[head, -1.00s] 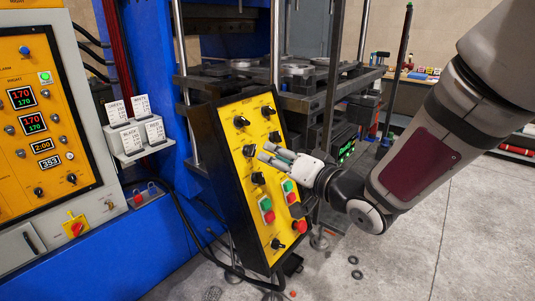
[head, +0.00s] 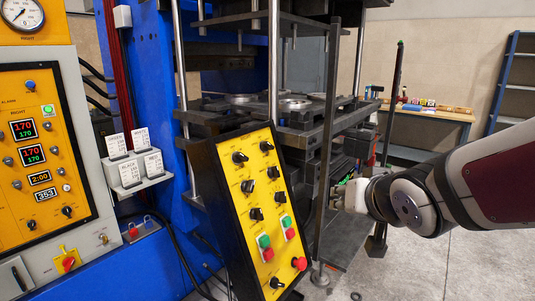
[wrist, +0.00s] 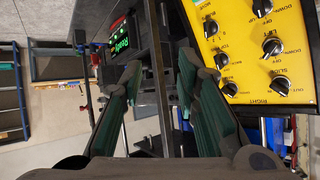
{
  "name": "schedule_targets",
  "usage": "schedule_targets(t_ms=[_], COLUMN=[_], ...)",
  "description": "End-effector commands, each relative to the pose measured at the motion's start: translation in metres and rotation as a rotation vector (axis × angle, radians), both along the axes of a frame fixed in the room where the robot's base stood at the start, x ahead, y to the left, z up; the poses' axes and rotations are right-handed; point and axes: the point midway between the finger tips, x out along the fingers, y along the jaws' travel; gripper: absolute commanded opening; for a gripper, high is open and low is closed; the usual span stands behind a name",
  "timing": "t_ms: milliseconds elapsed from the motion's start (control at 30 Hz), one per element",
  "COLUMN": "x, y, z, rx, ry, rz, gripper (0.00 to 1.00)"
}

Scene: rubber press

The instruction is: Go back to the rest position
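My gripper (head: 338,194) is at the right of the yellow control panel (head: 245,212) in the head view, clear of its knobs and buttons. The arm reaches in from the right edge. In the wrist view my gripper (wrist: 160,65) has its two green-padded fingers apart with nothing held between them. The panel (wrist: 235,45) shows at the upper right there, beside the right finger. In the head view the fingertips are small and partly hard to make out.
The press (head: 290,110) with its dark plates stands behind the panel. A dark upright post (head: 327,140) is close to my gripper. A yellow control cabinet (head: 45,150) and a card rack (head: 150,182) are left. A workbench (head: 430,115) and open floor lie right.

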Motion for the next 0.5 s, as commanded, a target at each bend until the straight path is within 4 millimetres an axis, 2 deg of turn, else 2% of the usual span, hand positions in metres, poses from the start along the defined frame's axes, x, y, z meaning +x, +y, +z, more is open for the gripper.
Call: schedule_targets(t_ms=[100,200,400,500], x=[-0.041,-0.082,-0.161,-0.189], y=[-0.023,-0.035,-0.039,-0.036], z=[0.007,0.007,0.003,0.001], rx=[-0.077,-0.116,-0.138,-0.135], ry=[0.100,0.206,0.401,0.466], rz=[-0.048,-0.065,-0.020,0.014], gripper=[0.29,0.29,0.29,0.29])
